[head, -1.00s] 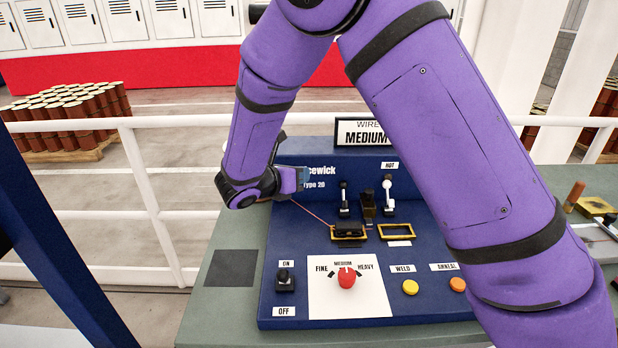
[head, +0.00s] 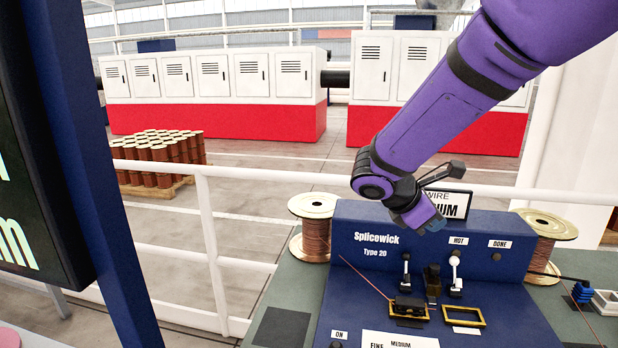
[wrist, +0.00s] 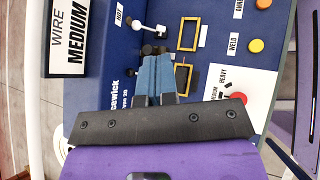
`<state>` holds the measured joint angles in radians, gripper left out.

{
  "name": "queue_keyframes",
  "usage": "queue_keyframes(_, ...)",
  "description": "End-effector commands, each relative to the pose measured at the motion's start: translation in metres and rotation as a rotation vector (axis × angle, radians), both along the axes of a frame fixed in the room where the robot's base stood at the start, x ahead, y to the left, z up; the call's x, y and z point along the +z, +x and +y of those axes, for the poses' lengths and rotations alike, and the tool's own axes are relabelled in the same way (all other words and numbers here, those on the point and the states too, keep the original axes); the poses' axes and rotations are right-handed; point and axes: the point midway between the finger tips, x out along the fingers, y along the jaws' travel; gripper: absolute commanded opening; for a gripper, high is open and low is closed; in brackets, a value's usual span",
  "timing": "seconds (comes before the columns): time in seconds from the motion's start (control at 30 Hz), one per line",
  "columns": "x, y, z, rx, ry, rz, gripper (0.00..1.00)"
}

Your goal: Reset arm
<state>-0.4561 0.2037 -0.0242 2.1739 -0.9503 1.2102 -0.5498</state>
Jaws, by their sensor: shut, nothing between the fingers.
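My gripper (head: 432,221) hangs from my purple arm above the sloped blue Splicewick Type 20 panel (head: 375,240) in the head view. In the wrist view, its blue fingers (wrist: 156,55) are together, with nothing seen between them. They cover part of the panel's middle, near the black post and the yellow-edged frames. The fingers look apart from the panel, though the exact gap is hard to tell.
A WIRE MEDIUM sign (wrist: 70,35) stands behind the panel. Copper wire spools (head: 315,225) and (head: 545,237) flank the panel. A thin copper wire (head: 365,277) slants to a black clamp. A white railing (head: 270,177) runs behind. A dark display post (head: 95,170) stands at left.

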Motion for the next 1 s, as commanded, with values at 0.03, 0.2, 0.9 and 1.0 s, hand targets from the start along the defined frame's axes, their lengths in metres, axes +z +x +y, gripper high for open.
queue_keyframes(0.03,0.01,-0.012,-0.01,-0.056,0.051,-0.036,0.0)
queue_keyframes(0.2,0.034,-0.05,-0.034,-0.247,0.23,-0.157,0.0)
queue_keyframes(0.9,0.091,-0.204,-0.063,-1.008,0.944,-0.682,0.0)
queue_keyframes(1.0,0.094,-0.22,-0.061,-1.098,1.035,-0.746,0.0)
